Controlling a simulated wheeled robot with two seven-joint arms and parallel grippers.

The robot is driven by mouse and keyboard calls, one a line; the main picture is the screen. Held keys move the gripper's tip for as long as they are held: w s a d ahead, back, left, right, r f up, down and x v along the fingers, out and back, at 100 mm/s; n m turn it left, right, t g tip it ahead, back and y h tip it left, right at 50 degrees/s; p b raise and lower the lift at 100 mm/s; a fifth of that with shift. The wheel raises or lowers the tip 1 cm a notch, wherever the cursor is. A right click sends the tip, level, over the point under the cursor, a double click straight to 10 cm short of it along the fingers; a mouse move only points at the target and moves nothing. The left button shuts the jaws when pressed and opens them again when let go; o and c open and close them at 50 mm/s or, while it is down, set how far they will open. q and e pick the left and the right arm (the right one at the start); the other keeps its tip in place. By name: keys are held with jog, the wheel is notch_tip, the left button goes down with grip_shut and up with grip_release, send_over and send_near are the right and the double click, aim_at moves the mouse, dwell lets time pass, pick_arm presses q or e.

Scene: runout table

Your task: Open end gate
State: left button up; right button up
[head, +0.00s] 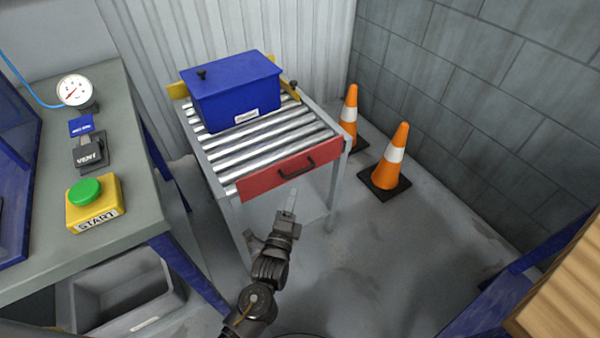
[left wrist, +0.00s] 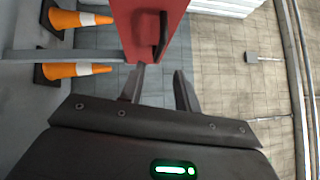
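The end gate (head: 265,178) is a red panel standing across the front end of the roller table (head: 222,160). Its black bar handle (head: 297,170) is on its outer face. In the left wrist view the red gate (left wrist: 140,22) and its handle (left wrist: 163,36) show at the top, ahead of the fingers. My left gripper (head: 291,198) is in front of and below the gate in the head view. In the left wrist view its fingers (left wrist: 159,76) are apart with nothing between them, and apart from the handle. My right gripper is in neither view.
A blue lidded box (head: 238,95) sits on the rollers. Two orange cones (head: 390,155) stand right of the table. At left, a bench (head: 128,185) holds a green START button (head: 85,190), a VENT switch (head: 90,152) and a gauge (head: 75,91). A grey bin (head: 130,295) is below.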

aim_at(300, 171)
pick_arm(q)
jog(key=x, duration=0.9)
jog(key=shift+w, duration=0.35)
grip_shut()
